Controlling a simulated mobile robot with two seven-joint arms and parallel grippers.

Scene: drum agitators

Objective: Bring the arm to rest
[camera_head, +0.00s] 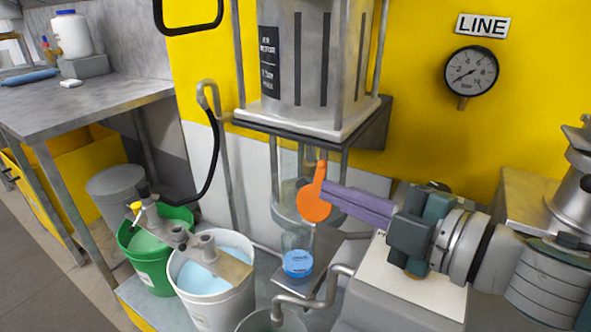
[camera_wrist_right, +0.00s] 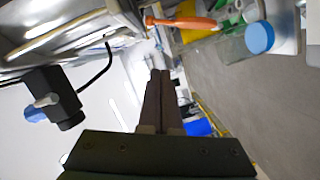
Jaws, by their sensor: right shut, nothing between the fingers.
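My right gripper (camera_head: 326,193) comes in from the right in the head view, its purple fingers pressed together with nothing between them. Its tips lie beside an orange lever with a round end (camera_head: 314,204), under the grey hopper; I cannot tell whether they touch it. In the right wrist view the closed dark fingers (camera_wrist_right: 158,75) point up the picture, and the orange lever (camera_wrist_right: 182,22) shows above them, apart from the tips in that picture. My left gripper is in neither view.
A clear jar with a blue lid (camera_head: 298,262) stands below the lever. A green bucket (camera_head: 150,262) and a white bucket (camera_head: 213,300) stand to its left. A pressure gauge (camera_head: 471,71) is on the yellow wall. A metal table (camera_head: 90,100) is at the left.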

